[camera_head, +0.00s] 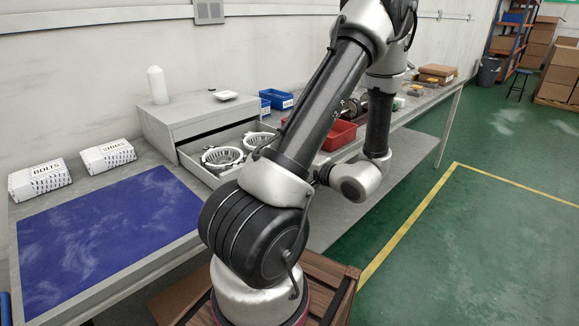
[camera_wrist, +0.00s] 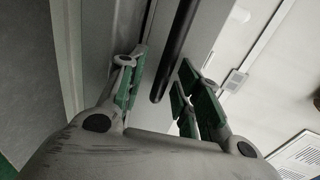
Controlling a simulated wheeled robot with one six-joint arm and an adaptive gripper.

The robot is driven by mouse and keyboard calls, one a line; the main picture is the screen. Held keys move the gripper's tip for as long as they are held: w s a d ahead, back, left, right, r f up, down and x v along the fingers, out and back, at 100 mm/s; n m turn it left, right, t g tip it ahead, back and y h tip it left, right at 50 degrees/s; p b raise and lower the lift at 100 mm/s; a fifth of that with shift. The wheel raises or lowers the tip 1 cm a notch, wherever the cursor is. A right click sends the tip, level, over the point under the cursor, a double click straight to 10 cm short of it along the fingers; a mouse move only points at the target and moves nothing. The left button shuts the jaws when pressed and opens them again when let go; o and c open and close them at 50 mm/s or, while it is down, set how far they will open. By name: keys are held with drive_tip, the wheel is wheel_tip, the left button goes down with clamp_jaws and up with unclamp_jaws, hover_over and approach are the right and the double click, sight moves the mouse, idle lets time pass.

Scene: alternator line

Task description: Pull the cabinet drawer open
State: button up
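The grey cabinet (camera_head: 170,115) stands on the bench against the wall. Its drawer (camera_head: 195,166) is out of the cabinet, and two round metal housings (camera_head: 222,157) show inside it. In the wrist view a black bar handle (camera_wrist: 180,45) runs along a grey front panel (camera_wrist: 207,30). My gripper (camera_wrist: 162,88) is open, with one green-padded finger on each side of the handle's lower end. The fingers look apart from the bar. In the head view my arm hides the gripper, the handle and the right part of the drawer.
A blue mat (camera_head: 100,240) and two white boxes (camera_head: 108,155) lie left of the drawer. A white bottle (camera_head: 157,85) and a small white dish (camera_head: 225,95) stand on the cabinet. Red (camera_head: 338,134) and blue bins (camera_head: 277,99) sit to the right. Green floor is free at right.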

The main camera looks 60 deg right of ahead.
drive_tip(key=shift+a, duration=0.1)
drive_tip(key=v, duration=1.2)
